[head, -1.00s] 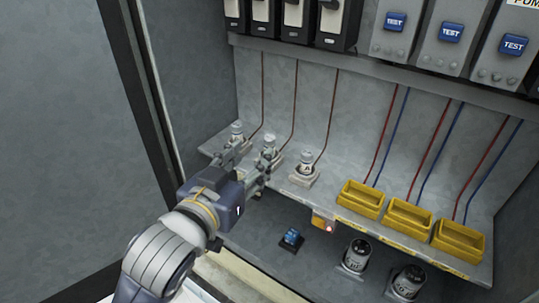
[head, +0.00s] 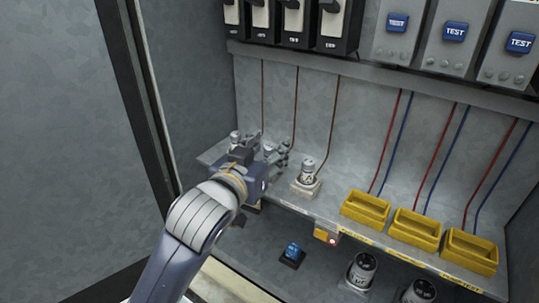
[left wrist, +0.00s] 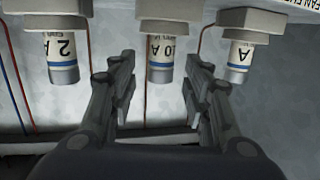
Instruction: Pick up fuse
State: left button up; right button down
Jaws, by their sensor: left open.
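My left gripper (head: 268,148) is open at the left end of the shelf, and the left wrist view shows its two fingers (left wrist: 160,75) apart. In that upside-down view, a silver fuse marked 10 A (left wrist: 160,60) lies between the fingertips, with visible space on both sides. A fuse marked 2 A (left wrist: 62,60) is to its left and another fuse (left wrist: 238,60) to its right, each in a grey holder. In the head view, one fuse (head: 307,171) stands clear right of my gripper.
Yellow bins (head: 366,209) line the shelf to the right. Black switches (head: 296,22) and grey TEST boxes (head: 456,40) hang above. A cabinet side wall stands left.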

pick_arm(q)
jog(key=shift+w+d+f, duration=0.15)
jog(key=shift+w+d, duration=0.1)
jog(key=shift+w, duration=0.35)
grip_shut()
